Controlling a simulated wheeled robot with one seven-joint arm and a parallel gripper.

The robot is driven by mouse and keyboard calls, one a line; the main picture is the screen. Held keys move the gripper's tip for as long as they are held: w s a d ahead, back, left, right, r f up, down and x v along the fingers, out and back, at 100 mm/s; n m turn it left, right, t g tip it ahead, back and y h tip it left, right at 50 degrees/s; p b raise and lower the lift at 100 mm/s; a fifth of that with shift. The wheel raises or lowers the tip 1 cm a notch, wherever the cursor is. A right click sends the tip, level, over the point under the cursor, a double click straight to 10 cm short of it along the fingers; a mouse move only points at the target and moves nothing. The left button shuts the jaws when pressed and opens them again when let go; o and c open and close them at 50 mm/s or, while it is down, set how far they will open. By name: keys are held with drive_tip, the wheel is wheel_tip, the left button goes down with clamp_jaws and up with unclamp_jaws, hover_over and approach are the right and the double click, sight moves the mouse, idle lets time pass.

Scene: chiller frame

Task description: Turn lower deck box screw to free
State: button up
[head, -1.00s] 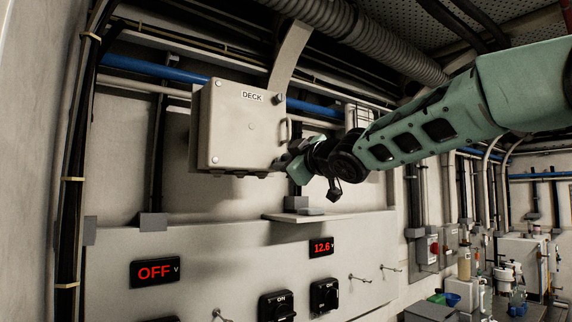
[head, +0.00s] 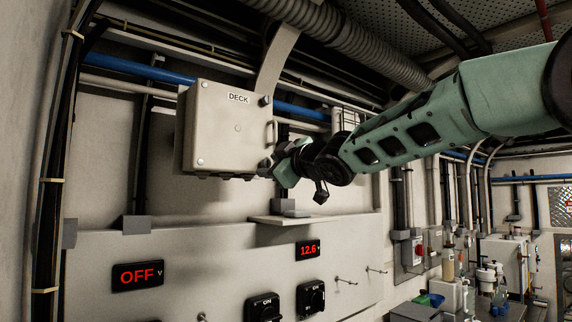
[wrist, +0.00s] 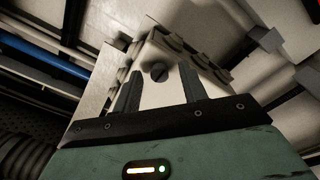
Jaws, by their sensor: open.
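The deck box (head: 225,130), a pale metal case labelled DECK, is mounted on the wall in the head view. Its lower right screw (wrist: 159,72) shows in the wrist view as a dark slotted head between and just beyond my fingertips. My gripper (wrist: 157,80) is open, with one finger on each side of the screw and apart from it. In the head view my gripper (head: 272,168) is at the box's lower right corner, and the screw's contact area is hard to see. An upper right screw (head: 265,100) stands out from the lid.
A handle (head: 271,133) is on the box's right edge, just above my gripper. A small shelf (head: 285,219) juts out below my wrist. Glands (wrist: 172,41) line the box's underside. Conduits and a blue pipe (head: 150,69) run behind it.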

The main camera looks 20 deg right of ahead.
drive_tip(key=p+v, duration=1.6)
drive_tip(key=v, duration=0.1)
drive_tip(key=shift+p, duration=0.3)
drive_tip(key=shift+f, duration=0.15)
